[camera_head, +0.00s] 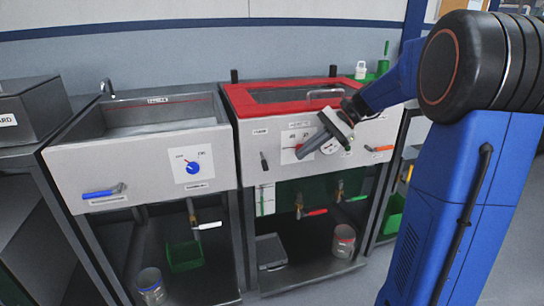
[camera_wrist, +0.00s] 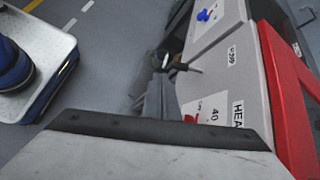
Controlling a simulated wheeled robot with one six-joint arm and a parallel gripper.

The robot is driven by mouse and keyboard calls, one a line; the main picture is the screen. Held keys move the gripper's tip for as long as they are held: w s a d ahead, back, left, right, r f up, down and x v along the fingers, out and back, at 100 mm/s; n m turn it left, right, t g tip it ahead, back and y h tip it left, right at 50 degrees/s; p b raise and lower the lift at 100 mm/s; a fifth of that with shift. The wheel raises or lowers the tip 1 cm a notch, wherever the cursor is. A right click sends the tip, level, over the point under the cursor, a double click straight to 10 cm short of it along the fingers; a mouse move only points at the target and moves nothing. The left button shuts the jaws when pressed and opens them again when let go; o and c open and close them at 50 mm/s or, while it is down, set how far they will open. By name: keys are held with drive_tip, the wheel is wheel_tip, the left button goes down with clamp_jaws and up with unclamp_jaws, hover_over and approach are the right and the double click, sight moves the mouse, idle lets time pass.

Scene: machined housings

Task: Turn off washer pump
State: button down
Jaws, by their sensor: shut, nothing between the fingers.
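The washer with the red rim (camera_head: 240,100) stands in the middle of the head view, and its red rim (camera_wrist: 285,100) shows at the right of the wrist view. On the left of its pale front panel (camera_head: 250,140), a small dark lever (camera_head: 263,160) hangs under a small label; I cannot read the label surely. A lever with a pale tip (camera_wrist: 182,66) shows in the wrist view near the fingers. My gripper (camera_head: 302,154) is shut and empty in front of the panel, right of the lever, hiding part of a dial plate marked 40. It also shows in the wrist view (camera_wrist: 158,75).
Left stands a sink unit with a blue knob (camera_head: 192,168) and blue-handled valve (camera_head: 101,192). Below the washer are valves with red (camera_head: 316,212) and green handles.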

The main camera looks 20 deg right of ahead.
drive_tip(key=s+a+f+n+g+h, duration=0.4)
drive_tip(key=a+n+h, duration=0.1)
drive_tip(key=a+h, duration=0.25)
drive_tip(key=n+t+h, duration=0.7)
drive_tip(key=t+h, duration=0.1)
drive_tip(key=h, duration=0.2)
approach(263, 166)
drive_tip(key=x, duration=0.6)
drive_tip(key=shift+w+d, duration=0.25)
drive_tip(key=shift+w, duration=0.05)
drive_tip(key=shift+d+f, duration=0.2)
drive_tip(key=shift+f, duration=0.5)
